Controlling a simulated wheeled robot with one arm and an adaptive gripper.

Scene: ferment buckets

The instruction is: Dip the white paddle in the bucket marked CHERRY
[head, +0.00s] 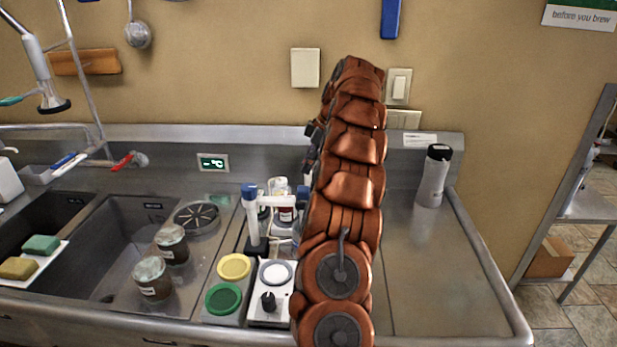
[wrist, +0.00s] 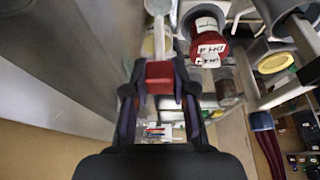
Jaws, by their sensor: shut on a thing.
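In the wrist view my gripper (wrist: 160,92) is shut on a red block (wrist: 159,77). A whitish shaft with a rounded end, apparently the white paddle (wrist: 158,28), extends from the block toward the top of the picture. Its tip is partly cut off at the frame edge. In the head view my copper-coloured arm hides the gripper and the paddle. I see no bucket with a readable CHERRY mark in either view.
A steel counter has a sink (head: 133,225) at left with two lidded jars (head: 152,278). Yellow (head: 234,266) and green (head: 223,298) round pieces sit beside a white stirrer device (head: 270,305). A grey bottle (head: 434,176) stands at right; the right counter is mostly clear.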

